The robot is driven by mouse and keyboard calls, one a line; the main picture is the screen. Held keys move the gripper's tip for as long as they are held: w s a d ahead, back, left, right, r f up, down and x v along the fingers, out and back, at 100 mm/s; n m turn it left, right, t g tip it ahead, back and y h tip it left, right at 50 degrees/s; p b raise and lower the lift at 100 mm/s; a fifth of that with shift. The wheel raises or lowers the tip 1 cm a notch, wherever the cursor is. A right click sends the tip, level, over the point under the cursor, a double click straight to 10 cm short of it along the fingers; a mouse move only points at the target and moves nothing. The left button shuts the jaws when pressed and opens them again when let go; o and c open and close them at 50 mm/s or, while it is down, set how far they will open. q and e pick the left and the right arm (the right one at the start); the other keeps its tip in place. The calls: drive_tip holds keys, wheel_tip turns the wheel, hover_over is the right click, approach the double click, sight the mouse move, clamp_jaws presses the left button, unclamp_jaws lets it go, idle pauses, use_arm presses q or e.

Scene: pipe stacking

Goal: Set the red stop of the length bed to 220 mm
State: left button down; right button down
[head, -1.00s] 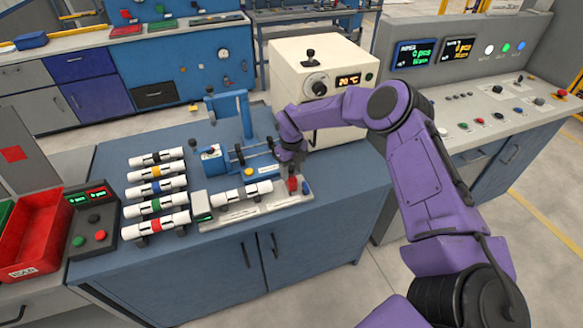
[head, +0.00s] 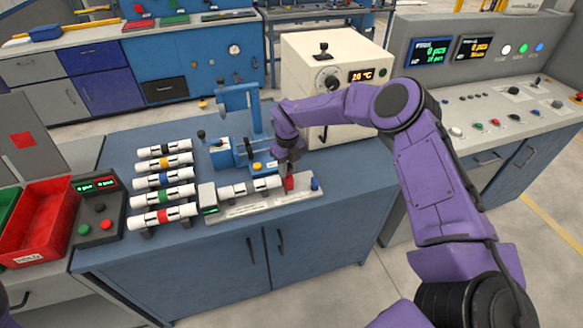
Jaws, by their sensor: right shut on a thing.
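The length bed (head: 262,207) is a light grey rail near the front edge of the blue bench. A white and grey pipe (head: 238,191) lies along it. The red stop (head: 289,184) is near the bed's right end, just left of a small blue knob (head: 315,185). My right gripper (head: 288,174) is above the red stop, pointing down and shut on it; its fingertips are small and partly hidden. A gap between pipe and stop is too small to judge. The scale is unreadable. My left gripper is out of view.
Several white pipes with coloured bands (head: 165,196) lie in a column left of the bed. A blue fixture (head: 228,154) stands behind it. A cream box (head: 335,75) is behind my right arm. The bench right of the bed is clear.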

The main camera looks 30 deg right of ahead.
drive_tip(key=c, duration=1)
unclamp_jaws()
drive_tip(key=shift+s+d+f, duration=0.1)
drive_tip(key=shift+d, duration=0.1)
drive_tip(key=shift+c, duration=0.2)
drive_tip(key=shift+o, duration=0.9)
drive_tip(key=shift+d, duration=0.1)
wheel_tip(320, 180, up, 10)
drive_tip(key=b, duration=0.3)
drive_tip(key=shift+f, duration=0.15)
drive_tip(key=shift+r, duration=0.5)
drive_tip(key=shift+f, duration=0.1)
